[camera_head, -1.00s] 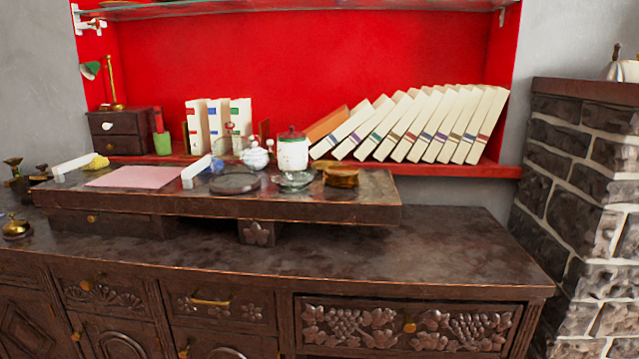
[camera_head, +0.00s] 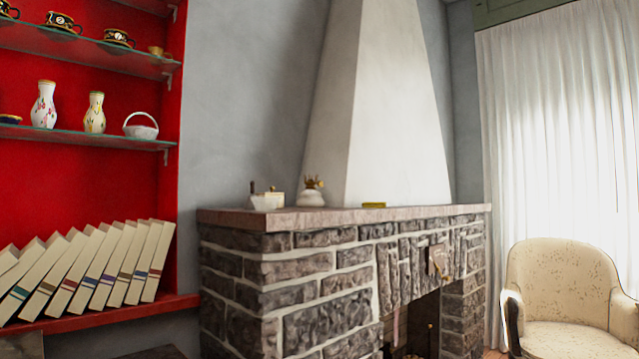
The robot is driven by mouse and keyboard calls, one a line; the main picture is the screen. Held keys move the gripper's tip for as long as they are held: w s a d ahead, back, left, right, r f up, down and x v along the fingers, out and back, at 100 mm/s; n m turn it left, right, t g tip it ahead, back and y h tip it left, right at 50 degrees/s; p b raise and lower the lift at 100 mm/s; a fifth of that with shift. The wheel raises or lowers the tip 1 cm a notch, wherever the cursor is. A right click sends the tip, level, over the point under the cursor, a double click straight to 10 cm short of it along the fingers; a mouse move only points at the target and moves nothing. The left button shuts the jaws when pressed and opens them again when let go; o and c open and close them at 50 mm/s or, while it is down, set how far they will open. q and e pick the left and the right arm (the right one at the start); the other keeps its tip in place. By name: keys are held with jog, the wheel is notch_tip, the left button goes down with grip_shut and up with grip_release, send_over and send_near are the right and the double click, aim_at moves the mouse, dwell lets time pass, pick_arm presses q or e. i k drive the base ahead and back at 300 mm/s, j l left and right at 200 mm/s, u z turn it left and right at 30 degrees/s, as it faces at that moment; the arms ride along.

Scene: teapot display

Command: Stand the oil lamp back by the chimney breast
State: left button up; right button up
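What looks like the oil lamp (camera_head: 311,196), a squat white body with a brass burner on top and no glass seen on it, stands upright on the mantel shelf (camera_head: 330,217) of the stone fireplace. The chimney breast (camera_head: 400,100) is the tall white tapering hood rising from the mantel. Neither of my grippers is in view.
A small white holder (camera_head: 268,202) stands left of the lamp on the mantel. A flat yellow-gold thing (camera_head: 374,205) lies before the hood. Red shelving with leaning books (camera_head: 100,270) is at left, a cream armchair (camera_head: 565,290) at right.

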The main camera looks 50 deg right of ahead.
aim_at(310, 198)
jog(key=k+l+u, duration=0.15)
jog(key=l, duration=0.5)
jog(key=k+l+u, duration=0.2)
jog(key=l, duration=0.45)
jog(key=k+l+u, duration=0.15)
jog(key=k+l, duration=0.2)
jog(key=l, duration=0.3)
jog(key=k+l+u, duration=0.2)
jog(key=l, duration=0.35)
jog(key=k+l+u, duration=0.15)
jog(key=k+l, duration=0.3)
jog(key=k+l+u, duration=0.2)
jog(key=k+l, duration=0.2)
jog(key=l, duration=0.15)
